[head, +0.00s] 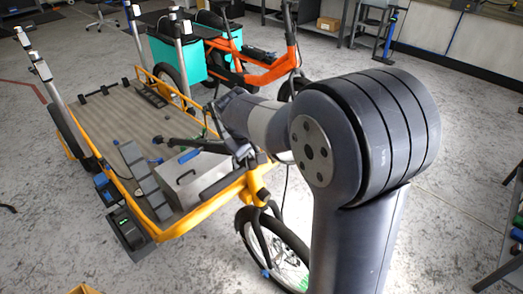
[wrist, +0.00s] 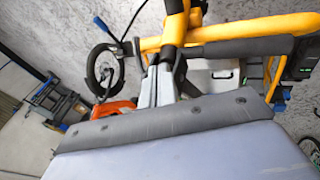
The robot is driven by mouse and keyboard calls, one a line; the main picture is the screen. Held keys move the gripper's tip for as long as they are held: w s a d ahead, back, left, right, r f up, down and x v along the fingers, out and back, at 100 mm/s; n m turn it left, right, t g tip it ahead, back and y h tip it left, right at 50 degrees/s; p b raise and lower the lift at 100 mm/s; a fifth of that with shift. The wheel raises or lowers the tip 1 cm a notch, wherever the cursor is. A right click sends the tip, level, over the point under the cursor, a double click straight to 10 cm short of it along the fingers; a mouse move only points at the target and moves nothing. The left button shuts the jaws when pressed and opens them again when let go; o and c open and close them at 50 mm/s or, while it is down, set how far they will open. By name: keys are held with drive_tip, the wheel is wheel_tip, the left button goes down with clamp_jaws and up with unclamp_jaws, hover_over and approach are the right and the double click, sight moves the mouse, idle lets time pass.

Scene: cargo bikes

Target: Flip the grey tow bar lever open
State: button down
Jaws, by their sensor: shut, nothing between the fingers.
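My gripper (wrist: 158,72) is shut and empty in the wrist view, its grey fingers pointing at the yellow bike frame (wrist: 236,34). The fingertips overlap the yellow tubes; I cannot tell whether they touch. In the head view my gripper (head: 243,152) is over the front end of the yellow cargo bike (head: 212,205), near the handlebar, and partly hidden by my arm. I cannot make out the grey tow bar lever for certain in either view.
A grey box (head: 195,178) stands on the flat cargo bed (head: 120,115). The front wheel (head: 275,250) is below my arm. An orange bike (head: 262,68) with teal boxes (head: 178,62) stands behind. Concrete floor (head: 45,245) is mostly clear at the left front.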

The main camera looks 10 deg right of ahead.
idle(0.3)
drive_tip(key=w+d+f+b, duration=0.1)
drive_tip(key=w+d+f, duration=0.4)
drive_tip(key=f, duration=0.4)
drive_tip(key=shift+w+d+b, duration=0.3)
drive_tip(key=shift+w+b, duration=0.05)
drive_tip(key=shift+w, duration=0.05)
